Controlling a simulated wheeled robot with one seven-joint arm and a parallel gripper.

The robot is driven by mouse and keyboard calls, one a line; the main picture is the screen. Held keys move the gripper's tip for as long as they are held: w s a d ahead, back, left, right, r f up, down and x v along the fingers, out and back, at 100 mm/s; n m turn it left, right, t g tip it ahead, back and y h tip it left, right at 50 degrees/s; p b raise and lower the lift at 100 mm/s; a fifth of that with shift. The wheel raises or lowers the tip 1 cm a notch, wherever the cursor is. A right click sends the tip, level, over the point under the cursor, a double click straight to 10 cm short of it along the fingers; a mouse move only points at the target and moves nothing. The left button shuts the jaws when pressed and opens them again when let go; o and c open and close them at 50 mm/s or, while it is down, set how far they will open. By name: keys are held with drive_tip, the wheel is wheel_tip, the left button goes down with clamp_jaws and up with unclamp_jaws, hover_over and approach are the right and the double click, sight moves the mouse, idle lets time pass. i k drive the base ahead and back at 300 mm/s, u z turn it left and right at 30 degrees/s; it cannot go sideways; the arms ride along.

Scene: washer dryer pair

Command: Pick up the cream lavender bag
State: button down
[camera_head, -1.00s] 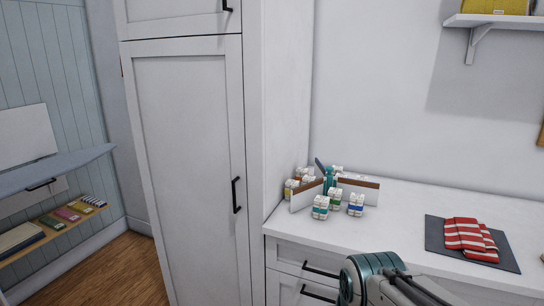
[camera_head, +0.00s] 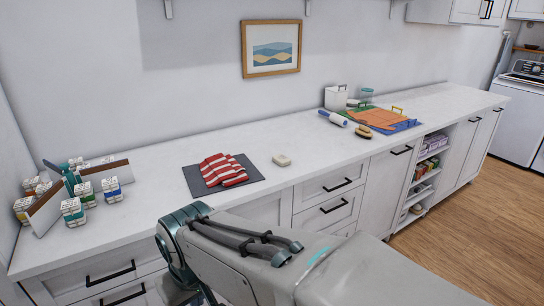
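A small cream, pillow-like object (camera_head: 281,160), which looks like the lavender bag, lies on the white counter (camera_head: 310,137). It is just right of a dark grey mat (camera_head: 200,186) and apart from it. A folded red and white striped cloth (camera_head: 223,170) lies on that mat. My arm reaches across the lower front of the view, in front of the counter drawers.
Several small labelled boxes (camera_head: 73,211) stand around brown-edged panels at the counter's left end. To the right are a lint roller (camera_head: 332,118), a brush (camera_head: 363,132), a white container (camera_head: 337,97) and orange and blue folded items (camera_head: 379,119). Counter around the cream object is clear.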

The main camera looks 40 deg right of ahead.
sight(281, 160)
drive_tip(key=z, duration=0.85)
drive_tip(key=k, duration=0.55)
drive_tip(key=u, duration=0.55)
drive_tip(key=i, duration=0.65)
drive_tip(key=z, duration=0.85)
drive_tip(key=i, duration=0.8)
drive_tip(key=z, duration=1.2)
drive_tip(key=i, duration=0.25)
drive_tip(key=z, duration=0.25)
